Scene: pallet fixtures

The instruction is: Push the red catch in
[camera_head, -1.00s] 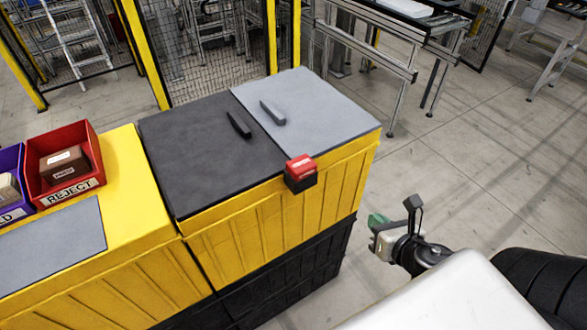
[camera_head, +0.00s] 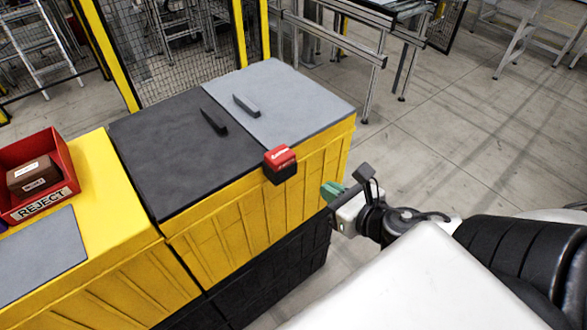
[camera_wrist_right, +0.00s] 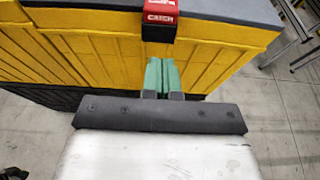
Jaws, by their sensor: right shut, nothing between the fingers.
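The red catch (camera_head: 280,157), on a black block, sits on the front upper edge of the yellow box (camera_head: 240,220), by the seam between the dark and light grey lids. In the right wrist view the catch (camera_wrist_right: 160,17) shows its "CATCH" label at the top middle. My right gripper (camera_head: 328,191) has green fingers; they are shut and empty, in front of the box, to the right of and below the catch. In the wrist view the shut fingers (camera_wrist_right: 161,76) point at the area just below the catch's black block. Whether they touch anything cannot be told. My left gripper is not in view.
A dark grey lid (camera_head: 190,150) and a light grey lid (camera_head: 290,100), each with a handle, cover the box. A red REJECT bin (camera_head: 62,160) stands on the yellow unit at left. Open floor lies to the right.

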